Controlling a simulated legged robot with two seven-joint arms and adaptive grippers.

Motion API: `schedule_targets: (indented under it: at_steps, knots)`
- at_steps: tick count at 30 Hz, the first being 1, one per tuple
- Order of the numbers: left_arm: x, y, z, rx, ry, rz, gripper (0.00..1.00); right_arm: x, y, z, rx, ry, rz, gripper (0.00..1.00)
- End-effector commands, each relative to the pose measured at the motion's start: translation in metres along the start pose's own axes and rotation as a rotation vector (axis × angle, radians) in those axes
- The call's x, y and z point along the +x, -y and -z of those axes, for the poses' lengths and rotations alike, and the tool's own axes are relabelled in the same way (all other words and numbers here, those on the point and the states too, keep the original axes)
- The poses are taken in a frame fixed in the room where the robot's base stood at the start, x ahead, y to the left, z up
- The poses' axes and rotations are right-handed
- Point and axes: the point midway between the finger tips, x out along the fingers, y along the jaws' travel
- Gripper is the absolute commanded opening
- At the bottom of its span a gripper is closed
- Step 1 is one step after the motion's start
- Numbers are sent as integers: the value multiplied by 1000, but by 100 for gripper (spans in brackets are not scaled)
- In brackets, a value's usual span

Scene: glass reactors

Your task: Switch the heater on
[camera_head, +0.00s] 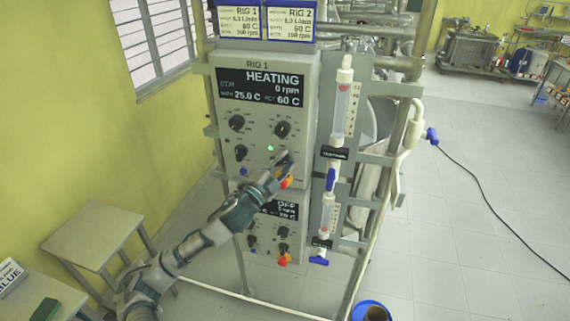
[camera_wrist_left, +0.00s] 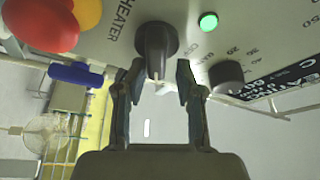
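The RIG 1 control box (camera_head: 260,170) shows in the head view, its display (camera_head: 262,90) reading HEATING, 0 rpm, 25.0 C and 60 C. A green lamp (camera_head: 270,148) is lit on the panel and also shows in the left wrist view (camera_wrist_left: 208,21). The black heater knob (camera_wrist_left: 155,48), beside the printed word HEATER, has its pointer upright in the wrist picture. My right gripper is out of view.
A red and yellow button (camera_wrist_left: 45,22) sits close to the heater knob. A second box (camera_head: 277,212) reading OFF is below. Flow tubes with blue valves (camera_head: 331,180) stand to the right. A small table (camera_head: 95,235) is at left.

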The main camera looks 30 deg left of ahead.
Motion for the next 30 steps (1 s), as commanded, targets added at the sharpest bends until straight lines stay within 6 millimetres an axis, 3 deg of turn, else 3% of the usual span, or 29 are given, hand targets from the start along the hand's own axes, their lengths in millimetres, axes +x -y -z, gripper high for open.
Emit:
schedule_targets:
  at_steps: [16,30]
  knots:
    - [-5,-4,-2,-3,4,-8,43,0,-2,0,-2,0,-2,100]
    - [-79,-6,-1,-5,2,-11,43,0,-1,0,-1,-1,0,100]
